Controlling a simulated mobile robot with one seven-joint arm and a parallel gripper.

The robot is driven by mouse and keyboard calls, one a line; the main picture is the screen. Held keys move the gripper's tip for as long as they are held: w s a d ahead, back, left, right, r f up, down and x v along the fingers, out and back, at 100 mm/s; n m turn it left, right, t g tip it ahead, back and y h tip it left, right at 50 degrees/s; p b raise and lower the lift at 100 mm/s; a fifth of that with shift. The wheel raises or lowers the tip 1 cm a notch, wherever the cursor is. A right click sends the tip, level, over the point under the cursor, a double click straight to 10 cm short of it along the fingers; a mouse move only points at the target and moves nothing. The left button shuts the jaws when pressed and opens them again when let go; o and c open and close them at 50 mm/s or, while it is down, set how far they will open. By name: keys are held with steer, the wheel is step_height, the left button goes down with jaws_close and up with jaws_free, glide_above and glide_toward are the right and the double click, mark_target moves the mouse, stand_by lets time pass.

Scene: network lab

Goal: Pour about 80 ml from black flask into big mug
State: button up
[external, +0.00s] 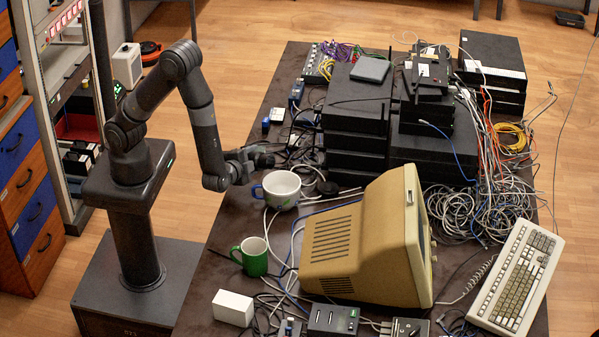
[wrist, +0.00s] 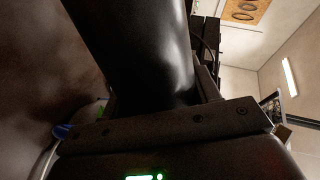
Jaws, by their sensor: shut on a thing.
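My gripper (external: 246,158) is shut on the black flask (wrist: 140,45), which fills the upper middle of the wrist view as a smooth black cylinder. In the external view the flask is hard to make out against the dark gripper and equipment, and its mouth cannot be told. The big mug (external: 281,196), white with a blue handle at its left, stands upright on the table just below and right of my gripper. No liquid stream shows, and the level in the mug cannot be told.
A green mug (external: 254,262) stands in front of the big mug. A beige monitor (external: 350,245) is to the right, with cables around it. Stacked black boxes (external: 355,120) stand behind. A white box (external: 233,307) is at the front. Bare table (external: 215,262) shows at left.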

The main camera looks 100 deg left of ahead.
steer(key=shift+w+d+r+m+g, duration=0.15)
steer(key=shift+w+r+m+g, duration=0.15)
steer(key=shift+w+r, duration=0.15)
steer(key=shift+w+d+r+m, duration=0.1)
steer(key=shift+w+r+m, duration=0.1)
steer(key=shift+w+m, duration=0.1)
stand_by(0.3)
steer(key=shift+s+a, duration=0.3)
steer(key=shift+s, duration=0.05)
stand_by(0.4)
steer(key=shift+m, duration=0.4)
stand_by(1.3)
